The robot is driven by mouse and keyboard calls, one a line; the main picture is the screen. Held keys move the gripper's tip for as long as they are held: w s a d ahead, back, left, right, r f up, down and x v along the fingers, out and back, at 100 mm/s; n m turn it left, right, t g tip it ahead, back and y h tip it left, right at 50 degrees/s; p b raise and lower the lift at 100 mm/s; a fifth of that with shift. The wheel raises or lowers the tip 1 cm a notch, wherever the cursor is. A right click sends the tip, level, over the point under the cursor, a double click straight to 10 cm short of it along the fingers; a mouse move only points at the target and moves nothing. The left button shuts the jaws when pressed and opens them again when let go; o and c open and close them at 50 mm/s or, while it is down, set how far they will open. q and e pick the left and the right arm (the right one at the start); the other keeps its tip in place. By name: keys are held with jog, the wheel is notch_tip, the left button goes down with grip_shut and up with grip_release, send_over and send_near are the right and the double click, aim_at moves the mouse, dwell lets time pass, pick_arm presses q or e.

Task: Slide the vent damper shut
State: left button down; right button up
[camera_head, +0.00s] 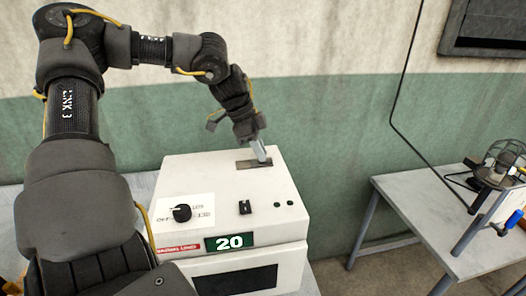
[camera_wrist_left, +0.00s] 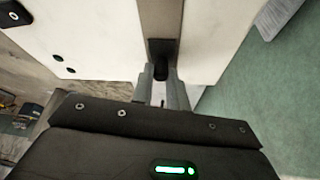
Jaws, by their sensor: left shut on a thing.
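The white steamer box (camera_head: 225,185) stands on a table below my left arm. A vent slot with a grey plate (camera_head: 250,165) lies in its top near the back right. My left gripper (camera_head: 261,157) points down at the right end of this slot. In the left wrist view, the gripper's two fingers (camera_wrist_left: 163,82) are closed around a small black damper knob (camera_wrist_left: 160,70) at the end of the slot strip (camera_wrist_left: 160,20). The knob is hidden by the fingers in the head view. My right gripper is not in view.
The box top has a black dial (camera_head: 182,212), a black switch (camera_head: 245,207) and a "20" display (camera_head: 229,241) on the front edge. A grey side table (camera_head: 420,205) with a caged device (camera_head: 500,165) stands at the right. A green and cream wall is behind.

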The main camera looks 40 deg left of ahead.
pick_arm(q)
jog(key=shift+w+r, duration=0.1)
jog(key=c, duration=1.4)
grip_release()
jog(key=shift+w, duration=0.1)
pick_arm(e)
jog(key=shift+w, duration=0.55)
pick_arm(q)
jog(key=shift+o, duration=0.2)
